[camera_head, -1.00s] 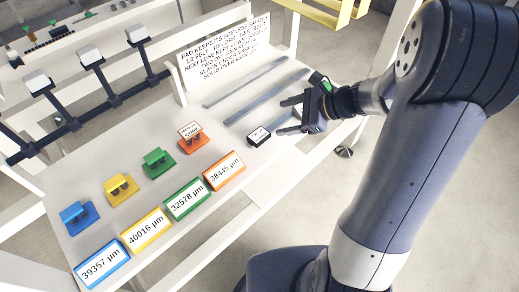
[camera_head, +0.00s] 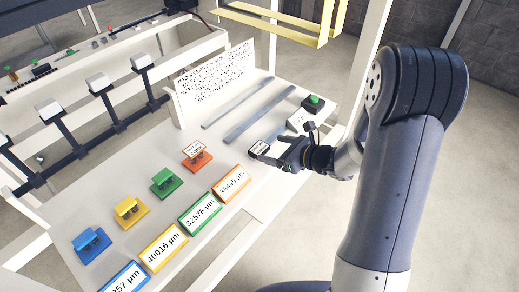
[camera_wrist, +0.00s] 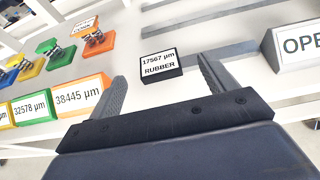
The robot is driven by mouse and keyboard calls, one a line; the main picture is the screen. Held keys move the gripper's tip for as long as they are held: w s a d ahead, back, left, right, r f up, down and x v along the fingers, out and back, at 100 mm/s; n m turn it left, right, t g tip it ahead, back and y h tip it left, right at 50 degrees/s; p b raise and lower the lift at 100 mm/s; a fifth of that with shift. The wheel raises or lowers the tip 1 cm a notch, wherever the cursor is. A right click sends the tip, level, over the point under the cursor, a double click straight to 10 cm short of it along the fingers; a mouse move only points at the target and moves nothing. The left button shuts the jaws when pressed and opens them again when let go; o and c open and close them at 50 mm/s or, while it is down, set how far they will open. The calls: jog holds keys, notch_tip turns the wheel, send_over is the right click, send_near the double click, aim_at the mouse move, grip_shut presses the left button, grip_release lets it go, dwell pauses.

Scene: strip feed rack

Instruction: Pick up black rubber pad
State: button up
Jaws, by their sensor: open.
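The black rubber pad (camera_wrist: 161,68) is a small dark block with a white top label reading "17567 µm RUBBER". In the wrist view it lies on the white table, ahead of my gripper (camera_wrist: 161,88) and between the lines of its two fingers. The fingers are spread wide and nothing is held. In the head view the pad (camera_head: 259,148) sits just left of my gripper (camera_head: 273,150), whose fingers partly overlap it. I cannot tell there whether they touch it.
Orange (camera_head: 196,156), green (camera_head: 166,182), yellow (camera_head: 131,211) and blue (camera_head: 91,245) holders stand left, with labelled thickness signs in front. Grey strips (camera_head: 260,117) lie behind the pad. A text board (camera_head: 216,80) stands at the back. A green button (camera_head: 314,100) and white sign (camera_head: 298,120) stand right.

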aim_at(263, 152)
jog(key=shift+s+f+p+x, duration=0.15)
jog(key=shift+p+x, duration=0.1)
jog(key=shift+x, duration=1)
jog(key=shift+s+f+p+x, duration=0.1)
jog(key=shift+f+p+x, duration=0.1)
jog(key=shift+x, duration=1.1)
jog(key=shift+c, duration=0.4)
jog(key=c, duration=1)
jog(key=shift+r, duration=0.1)
notch_tip(263, 152, up, 10)
